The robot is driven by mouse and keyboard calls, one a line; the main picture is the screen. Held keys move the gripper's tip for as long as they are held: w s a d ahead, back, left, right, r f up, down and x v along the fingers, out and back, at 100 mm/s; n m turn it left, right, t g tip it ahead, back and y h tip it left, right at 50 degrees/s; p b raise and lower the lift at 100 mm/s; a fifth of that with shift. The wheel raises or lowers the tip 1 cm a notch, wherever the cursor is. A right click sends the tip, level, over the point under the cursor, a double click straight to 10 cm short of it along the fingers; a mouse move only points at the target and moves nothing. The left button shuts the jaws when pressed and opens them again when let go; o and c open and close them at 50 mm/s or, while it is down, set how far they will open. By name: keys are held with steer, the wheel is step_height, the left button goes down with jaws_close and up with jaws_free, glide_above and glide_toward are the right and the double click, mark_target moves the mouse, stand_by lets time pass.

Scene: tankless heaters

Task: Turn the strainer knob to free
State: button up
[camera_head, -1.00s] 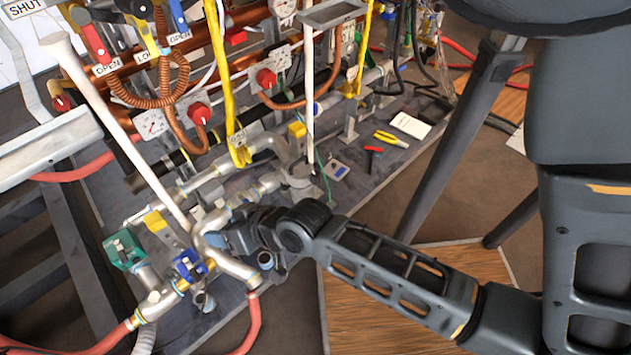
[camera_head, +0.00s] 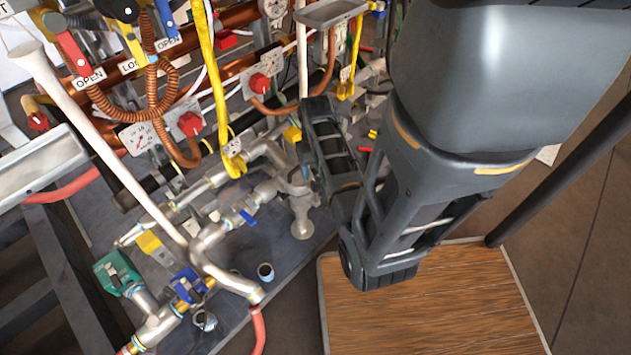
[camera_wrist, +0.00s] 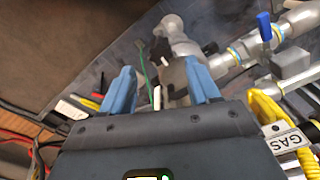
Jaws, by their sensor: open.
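No part is readably marked as the strainer knob, so I cannot tell which it is. Two red knobs on white dial plates, a nearer one (camera_head: 190,123) and a farther one (camera_head: 260,83), show in the head view. A silver pipe fitting (camera_head: 301,218) stands low beside my arm; a silver fitting also shows beyond my fingers in the wrist view (camera_wrist: 178,35). My gripper (camera_wrist: 161,82) is open, its two blue fingers apart, with nothing visibly clamped between them. In the head view its fingertips are hidden by my arm.
A blue-handled valve (camera_head: 240,215) is on the silver pipe; it shows at the upper right of the wrist view (camera_wrist: 264,27). A yellow hose (camera_wrist: 262,108) with a GAS tag (camera_wrist: 286,140) hangs close by my gripper's right side. A long white pipe (camera_head: 110,150) crosses the left.

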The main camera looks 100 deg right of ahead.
mark_target(315, 181)
step_height(315, 181, down, 6)
steer(key=shift+f+b, duration=0.15)
steer(key=shift+b, duration=0.5)
steer(key=shift+w, duration=0.1)
steer(key=c, duration=1)
steer(key=shift+c, duration=0.2)
